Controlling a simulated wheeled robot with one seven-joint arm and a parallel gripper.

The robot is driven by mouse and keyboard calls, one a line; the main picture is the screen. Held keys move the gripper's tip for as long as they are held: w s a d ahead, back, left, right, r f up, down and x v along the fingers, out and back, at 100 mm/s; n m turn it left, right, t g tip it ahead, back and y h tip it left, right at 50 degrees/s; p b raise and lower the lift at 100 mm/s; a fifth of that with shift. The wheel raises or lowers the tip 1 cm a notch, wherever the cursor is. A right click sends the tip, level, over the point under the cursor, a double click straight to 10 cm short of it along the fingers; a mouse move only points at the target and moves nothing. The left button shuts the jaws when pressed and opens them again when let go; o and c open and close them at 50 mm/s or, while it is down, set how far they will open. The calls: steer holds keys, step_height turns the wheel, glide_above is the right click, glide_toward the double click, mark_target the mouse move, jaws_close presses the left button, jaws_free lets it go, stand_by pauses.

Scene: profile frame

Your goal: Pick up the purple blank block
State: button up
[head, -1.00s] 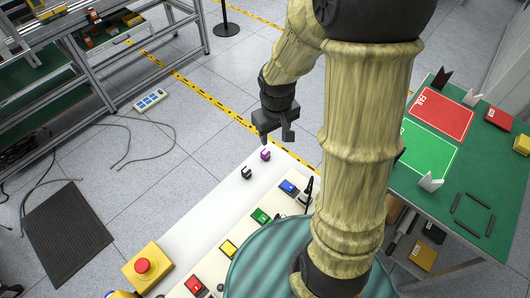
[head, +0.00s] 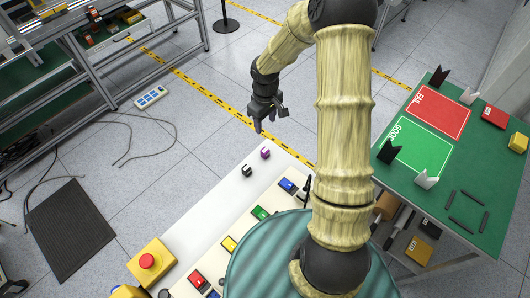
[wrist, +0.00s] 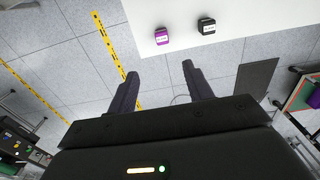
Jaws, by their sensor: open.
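The purple block (head: 265,154) stands on the white table (head: 205,207), near its far edge. In the wrist view the purple block (wrist: 162,36) shows a white label on its face with small dark marks that I cannot read. A black block (head: 247,171) stands beside it, a little apart; it also shows in the wrist view (wrist: 206,26) to the right of the purple one. My gripper (head: 270,122) is open and empty, above and beyond the table's far edge. The purple block lies ahead of its fingertips (wrist: 158,70), not between them.
Blue (head: 287,186), green (head: 260,213), yellow (head: 229,244) and red (head: 197,280) buttons line the white table. A red emergency stop button (head: 148,261) on a yellow box stands at its near left. A green table (head: 455,190) stands at the right. Floor beyond the white table is open.

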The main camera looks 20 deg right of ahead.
steer(key=p, duration=0.3)
glide_toward(265, 150)
steer(key=f, duration=0.5)
steer(key=shift+w+d+f, duration=0.1)
steer(key=shift+w+f, duration=0.1)
steer(key=shift+s+f+p, duration=0.15)
steer(key=shift+f+p, duration=0.25)
steer(key=shift+f, duration=0.1)
steer(key=shift+s+f+p, duration=0.1)
steer(key=shift+f+p, duration=0.8)
steer(key=shift+f, duration=1.2)
steer(key=c, duration=1.1)
steer(key=shift+o, duration=0.2)
steer(key=shift+r, duration=0.1)
